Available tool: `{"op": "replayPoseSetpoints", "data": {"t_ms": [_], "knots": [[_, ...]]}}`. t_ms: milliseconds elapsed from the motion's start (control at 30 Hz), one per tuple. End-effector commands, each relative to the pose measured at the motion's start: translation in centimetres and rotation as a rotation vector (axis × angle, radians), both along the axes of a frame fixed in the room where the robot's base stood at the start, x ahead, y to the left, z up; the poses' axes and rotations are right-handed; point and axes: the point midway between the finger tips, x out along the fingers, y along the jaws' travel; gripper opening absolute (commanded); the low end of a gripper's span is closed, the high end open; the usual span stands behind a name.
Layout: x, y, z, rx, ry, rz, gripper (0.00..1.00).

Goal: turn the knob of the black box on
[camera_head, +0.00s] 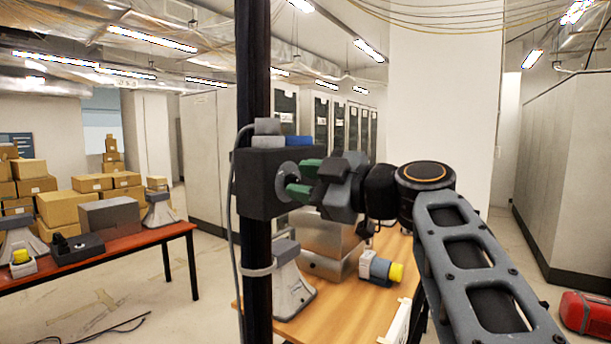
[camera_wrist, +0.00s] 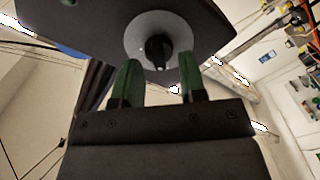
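The black box (camera_head: 262,190) is fixed to a dark upright pole, and its dark underside or face also fills the top of the wrist view (camera_wrist: 215,30). A black knob (camera_wrist: 158,52) sits at the centre of a round grey plate (camera_wrist: 133,38) on the box. The grey plate shows in the head view (camera_head: 283,182) on the box's right side. My gripper (camera_head: 301,180) has green fingers and is open. In the wrist view my gripper (camera_wrist: 159,75) has one finger on each side of the knob, with a gap to each. The fingertips are close to the plate; contact is unclear.
A wooden table (camera_head: 345,310) below holds a grey cone-shaped device (camera_head: 290,290), metal boxes (camera_head: 325,240) and a yellow-capped item (camera_head: 380,268). A red-brown table (camera_head: 130,240) with boxes stands left. A grey cable hangs along the pole. A red case (camera_head: 588,315) lies right.

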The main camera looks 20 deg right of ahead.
Motion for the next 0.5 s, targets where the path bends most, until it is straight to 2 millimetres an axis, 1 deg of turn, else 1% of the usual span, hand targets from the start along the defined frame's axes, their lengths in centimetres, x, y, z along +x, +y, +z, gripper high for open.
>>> {"op": "replayPoseSetpoints", "data": {"t_ms": [367,500], "knots": [[0.27,0.21,-0.03,0.000,0.000,0.000,0.38],[0.26,0.21,-0.01,0.000,0.000,0.000,0.26]]}}
